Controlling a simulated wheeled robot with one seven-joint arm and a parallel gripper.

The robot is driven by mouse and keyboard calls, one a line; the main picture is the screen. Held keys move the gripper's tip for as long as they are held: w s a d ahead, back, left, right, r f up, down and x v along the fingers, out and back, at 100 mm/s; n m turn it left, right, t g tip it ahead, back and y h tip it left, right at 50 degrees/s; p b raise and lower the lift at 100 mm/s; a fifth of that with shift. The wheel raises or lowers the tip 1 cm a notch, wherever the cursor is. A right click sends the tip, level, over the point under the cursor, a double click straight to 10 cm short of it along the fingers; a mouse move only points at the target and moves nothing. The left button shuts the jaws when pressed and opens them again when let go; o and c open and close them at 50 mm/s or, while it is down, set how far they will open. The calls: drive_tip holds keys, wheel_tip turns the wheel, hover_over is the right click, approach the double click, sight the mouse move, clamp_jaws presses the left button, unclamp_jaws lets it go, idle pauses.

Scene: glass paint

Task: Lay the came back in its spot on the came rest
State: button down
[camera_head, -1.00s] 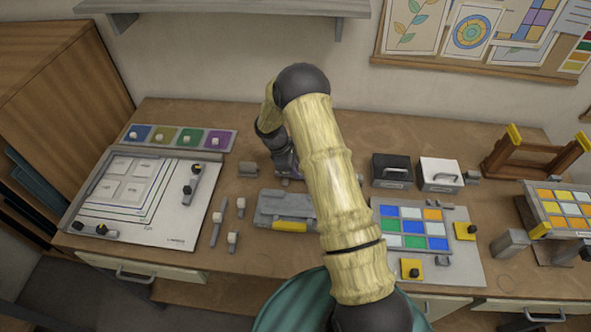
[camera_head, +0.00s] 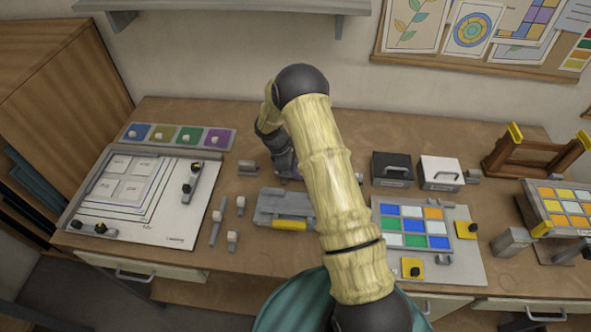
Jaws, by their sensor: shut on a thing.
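My gripper (camera_head: 288,176) points down at the back middle of the bench, just behind a grey fixture with a yellow front bar (camera_head: 290,225). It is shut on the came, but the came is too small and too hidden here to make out. My pale yellow arm covers the area right of the gripper. I cannot tell for sure which piece is the came rest.
A white board (camera_head: 150,205) and a strip of coloured squares (camera_head: 178,136) are at the left. Black (camera_head: 392,170) and white (camera_head: 440,174) boxes, a coloured glass panel (camera_head: 412,227) and a wooden rack (camera_head: 532,158) stand right.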

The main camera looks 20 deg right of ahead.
drive_tip(key=shift+f+b, duration=0.45)
drive_tip(key=shift+f, duration=0.35)
drive_tip(key=c, duration=1.3)
unclamp_jaws()
drive_tip(key=shift+r, duration=0.1)
drive_tip(key=shift+r+p, duration=2.2)
drive_tip(key=shift+r, duration=1.3)
